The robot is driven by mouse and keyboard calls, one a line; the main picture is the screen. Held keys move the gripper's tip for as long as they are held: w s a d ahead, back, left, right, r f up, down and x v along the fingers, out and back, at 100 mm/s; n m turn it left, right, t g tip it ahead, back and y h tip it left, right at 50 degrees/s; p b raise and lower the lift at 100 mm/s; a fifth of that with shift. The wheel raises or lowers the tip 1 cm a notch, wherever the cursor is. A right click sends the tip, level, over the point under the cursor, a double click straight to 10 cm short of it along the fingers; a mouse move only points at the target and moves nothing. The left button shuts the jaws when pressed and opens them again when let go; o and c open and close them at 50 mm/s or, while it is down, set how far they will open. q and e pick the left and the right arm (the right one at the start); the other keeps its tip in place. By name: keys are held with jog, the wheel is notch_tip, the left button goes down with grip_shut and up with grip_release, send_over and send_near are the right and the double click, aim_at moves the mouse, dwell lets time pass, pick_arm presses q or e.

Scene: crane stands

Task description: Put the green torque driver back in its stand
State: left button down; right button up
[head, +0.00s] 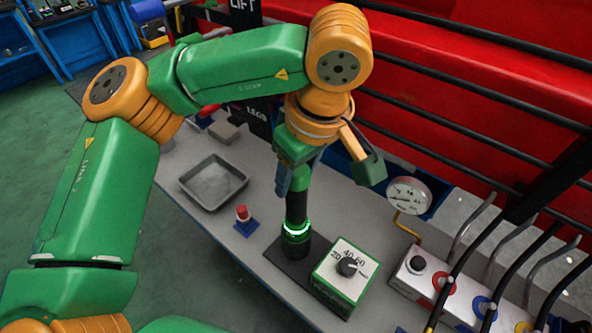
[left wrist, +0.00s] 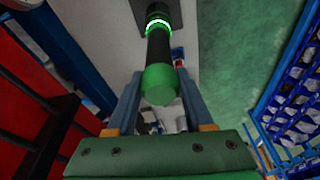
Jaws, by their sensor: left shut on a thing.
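The green torque driver (head: 301,188) is upright, with a dark shaft and, in the left wrist view, a green cap (left wrist: 160,85). My left gripper (head: 291,187) is shut on its upper part; the two blue-grey fingers lie either side of it in the left wrist view (left wrist: 160,76). Below the driver is a short dark round holder with a glowing green ring (head: 296,231), apparently the stand, on a dark mat (head: 288,265). The driver is in line with it. I cannot tell how deep its lower end sits. My right gripper is not in view.
A green box with a dial (head: 346,284) stands close right of the holder. Left are a red-topped peg on a blue base (head: 244,222) and a grey tray (head: 213,183). A gauge (head: 408,196) and a panel with knobs and hoses (head: 455,290) stand at the right.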

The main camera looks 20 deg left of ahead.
pick_arm(q)
jog(key=shift+f, duration=0.4)
jog(key=shift+c, duration=1)
grip_release()
jog(key=shift+s+r, duration=0.1)
jog(key=shift+r, duration=0.05)
jog(key=p+v, duration=0.4)
jog(key=v, duration=0.1)
jog(key=p+v, duration=0.1)
jog(key=v, duration=0.6)
jog(key=shift+p, duration=0.4)
